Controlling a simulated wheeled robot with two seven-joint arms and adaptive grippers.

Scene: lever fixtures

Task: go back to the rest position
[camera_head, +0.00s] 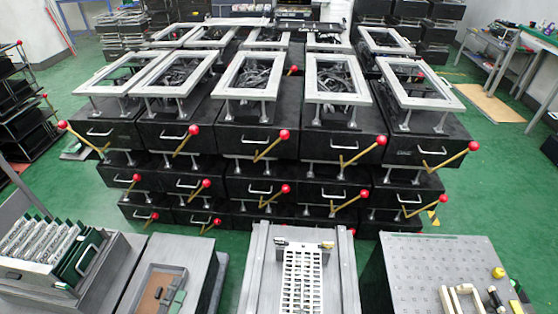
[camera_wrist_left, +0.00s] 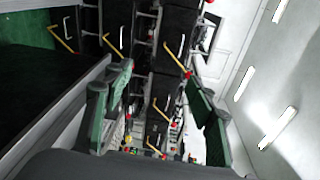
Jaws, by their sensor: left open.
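My left gripper (camera_wrist_left: 157,78) shows in the left wrist view, its two green-padded fingers spread apart with nothing between them. Behind the gap are black lever fixtures with yellow levers and red knobs, at some distance from the fingers. I cannot make out either gripper in the head view. There, the stacked black lever fixtures (camera_head: 255,143) fill the middle, with red-knobbed levers (camera_head: 270,146) on their fronts and pale rectangular frames on top.
Along the near edge stand a rack of green boards (camera_head: 45,245), a grey box with a brown recess (camera_head: 165,290), a grey fixture with a white slotted strip (camera_head: 303,275), and a perforated grey plate (camera_head: 440,262). Green floor (camera_head: 500,190) is open at the right.

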